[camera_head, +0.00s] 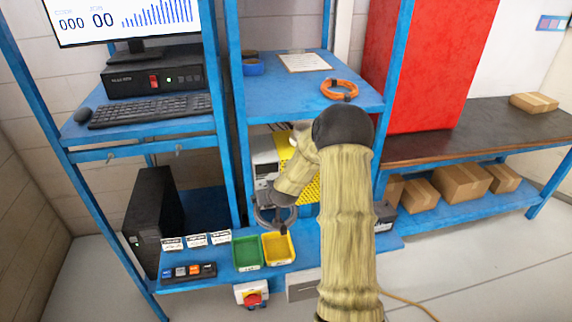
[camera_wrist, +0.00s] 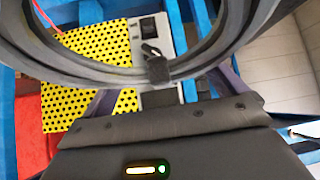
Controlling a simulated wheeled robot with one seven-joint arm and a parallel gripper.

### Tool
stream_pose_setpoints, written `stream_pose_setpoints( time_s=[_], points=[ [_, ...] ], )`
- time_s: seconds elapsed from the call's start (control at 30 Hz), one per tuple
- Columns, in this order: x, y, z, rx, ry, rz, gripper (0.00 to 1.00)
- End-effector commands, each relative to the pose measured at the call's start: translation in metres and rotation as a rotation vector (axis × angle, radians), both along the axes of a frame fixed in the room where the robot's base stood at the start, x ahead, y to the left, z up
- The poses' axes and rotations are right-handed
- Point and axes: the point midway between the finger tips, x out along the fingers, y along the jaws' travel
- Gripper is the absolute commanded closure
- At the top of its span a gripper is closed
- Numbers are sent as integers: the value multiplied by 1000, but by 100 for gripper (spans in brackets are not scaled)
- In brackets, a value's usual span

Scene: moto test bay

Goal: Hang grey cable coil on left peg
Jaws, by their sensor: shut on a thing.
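The grey cable coil (camera_head: 262,220) is in my gripper (camera_head: 277,203), held above the front of the lower blue shelf near the small bins. In the wrist view the coil (camera_wrist: 75,66) fills the top of the picture, with a dark tie (camera_wrist: 157,68) around it. My gripper (camera_wrist: 160,88) is shut on the coil, though the fingertips are partly hidden behind it. The left peg (camera_head: 110,158) sticks out from the shelf edge below the keyboard. A second peg (camera_head: 179,148) is to its right. Both pegs look empty and are well apart from the coil, up and left.
A green bin (camera_head: 247,252) and a yellow bin (camera_head: 279,248) stand just below the coil. A black computer tower (camera_head: 152,220) stands below the pegs. A blue upright (camera_head: 228,120) stands between pegs and arm. An orange coil (camera_head: 340,89) lies on the upper shelf.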

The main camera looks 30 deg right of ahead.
Motion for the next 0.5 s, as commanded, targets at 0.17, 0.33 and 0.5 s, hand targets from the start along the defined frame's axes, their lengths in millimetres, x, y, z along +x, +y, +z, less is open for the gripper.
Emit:
stream_pose_setpoints(
  time_s=[0.17, 0.33, 0.5],
  points=[
    [-35, 59, -61, 5, 9, 59, 36],
    [-75, 110, -97, 4, 7, 113, 36],
    [-101, 138, -109, 0, 1, 143, 36]
  ],
)
